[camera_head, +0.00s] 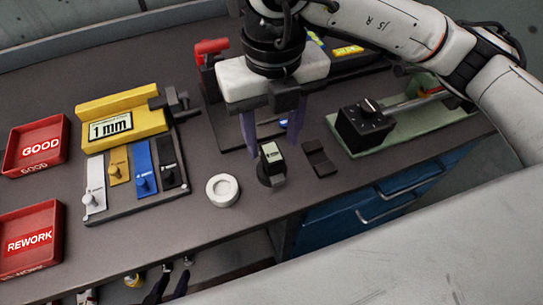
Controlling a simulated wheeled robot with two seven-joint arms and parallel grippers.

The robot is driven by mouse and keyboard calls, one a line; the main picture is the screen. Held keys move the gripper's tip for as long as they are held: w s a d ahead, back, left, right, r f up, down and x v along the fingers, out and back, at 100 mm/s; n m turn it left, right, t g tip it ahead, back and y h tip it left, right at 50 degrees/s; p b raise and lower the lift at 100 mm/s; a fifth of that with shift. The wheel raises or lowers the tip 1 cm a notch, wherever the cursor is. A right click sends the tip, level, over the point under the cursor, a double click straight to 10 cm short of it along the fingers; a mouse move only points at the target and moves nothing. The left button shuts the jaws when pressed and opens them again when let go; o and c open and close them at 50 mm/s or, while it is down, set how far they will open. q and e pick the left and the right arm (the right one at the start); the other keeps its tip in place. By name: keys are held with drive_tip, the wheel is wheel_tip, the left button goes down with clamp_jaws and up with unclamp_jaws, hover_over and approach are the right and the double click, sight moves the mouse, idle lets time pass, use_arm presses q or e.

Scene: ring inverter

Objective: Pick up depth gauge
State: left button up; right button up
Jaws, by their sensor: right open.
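The likely depth gauge, a small dark device with a pale display face (271,155), stands upright on the bench near its front edge, right of a white ring (222,189). My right gripper (270,143) points down from above with its two purple fingers apart. Its fingertips are around the top of the gauge or just behind it; I cannot tell which, and I see no clear contact. My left gripper (167,287) shows only as dark fingertips at the bottom edge, below the bench front; the rest is out of frame.
Red GOOD (39,170) and REWORK (52,258) trays stand at the left. A yellow 1 mm block (122,128) stands behind a board of coloured slides (178,203). A flat black piece (319,159) lies right of the gauge. A black dial box (362,137) sits on a green base.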

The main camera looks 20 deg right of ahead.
sight(272, 153)
wheel_tip(272, 153, down, 5)
drive_tip(key=shift+f+p, duration=0.1)
drive_tip(key=shift+p, duration=0.3)
drive_tip(key=shift+c, duration=0.4)
